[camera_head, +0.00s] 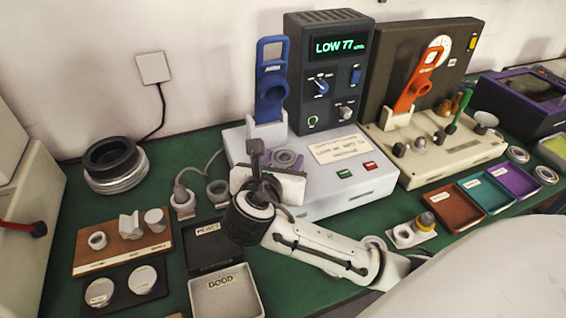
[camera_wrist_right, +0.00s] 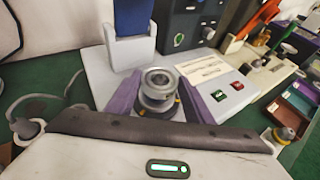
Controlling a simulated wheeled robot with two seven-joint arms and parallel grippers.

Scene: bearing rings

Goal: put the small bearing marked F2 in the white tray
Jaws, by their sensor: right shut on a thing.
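My right gripper (camera_head: 282,166) is over the pale tester box (camera_head: 330,195). In the wrist view its purple fingers (camera_wrist_right: 158,100) are shut on a small metal bearing ring (camera_wrist_right: 158,79), one finger on each side. The ring also shows in the head view (camera_head: 287,157). It is at the tester's top, and I cannot tell whether it rests there or is lifted. No F2 mark is readable on it. The white tray (camera_head: 248,297), labelled GOOD, is at the front and looks empty. My left gripper is not in view.
A black REJECT tray (camera_head: 192,262) lies behind the white one. A wooden board (camera_head: 120,256) with small parts is to the left. Two small ring holders (camera_head: 183,203) stand between board and tester. The tester's blue lever (camera_head: 271,85) stands upright behind my gripper.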

